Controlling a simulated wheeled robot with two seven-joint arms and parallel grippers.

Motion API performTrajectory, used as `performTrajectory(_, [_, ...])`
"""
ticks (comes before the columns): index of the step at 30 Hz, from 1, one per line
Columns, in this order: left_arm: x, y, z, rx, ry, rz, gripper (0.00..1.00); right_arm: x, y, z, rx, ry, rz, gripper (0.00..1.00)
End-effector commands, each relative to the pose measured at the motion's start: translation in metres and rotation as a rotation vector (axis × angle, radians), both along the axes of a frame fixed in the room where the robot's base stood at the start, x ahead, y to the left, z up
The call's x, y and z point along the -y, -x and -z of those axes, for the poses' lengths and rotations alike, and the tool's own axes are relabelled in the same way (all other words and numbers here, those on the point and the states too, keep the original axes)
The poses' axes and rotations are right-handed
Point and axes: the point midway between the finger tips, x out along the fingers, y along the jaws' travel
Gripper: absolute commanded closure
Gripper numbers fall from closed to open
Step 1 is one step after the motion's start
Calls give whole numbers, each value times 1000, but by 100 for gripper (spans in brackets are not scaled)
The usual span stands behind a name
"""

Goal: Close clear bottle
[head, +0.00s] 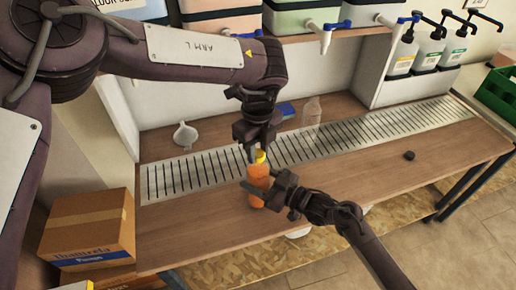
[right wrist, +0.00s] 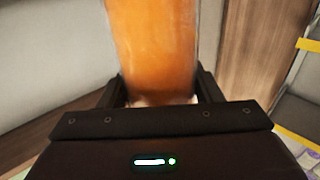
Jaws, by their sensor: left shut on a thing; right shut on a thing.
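A bottle filled with orange liquid (head: 257,180) stands upright near the middle of the wooden counter, with a yellow cap (head: 260,157) at its top. My left gripper (head: 257,150) is shut on the yellow cap from above. Whether the cap is fully seated is hidden. My right gripper (head: 268,190) is shut on the body of the orange bottle from the right. In the right wrist view the orange bottle (right wrist: 152,45) sits between both fingers. Another clear bottle (head: 311,112), empty-looking, stands behind to the right at the slotted drain strip.
A slotted metal drain strip (head: 375,127) crosses the counter. A white funnel (head: 185,135) lies at the left and a small black object (head: 408,155) at the right. A cardboard box (head: 92,228) stands front left. Drums with taps and pump bottles (head: 403,55) line the back. The right counter is mostly clear.

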Motion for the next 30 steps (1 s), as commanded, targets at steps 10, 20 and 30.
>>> performTrajectory(10, [0, 0, 0, 1, 1, -1, 45, 0, 0, 0, 0, 0, 0, 100])
performTrajectory(20, [0, -1, -4, 1, 0, -1, 45, 0, 0, 0, 0, 0, 0, 100])
performTrajectory(30, [1, -1, -66, 5, 3, -2, 45, 0, 0, 0, 0, 0, 0, 100])
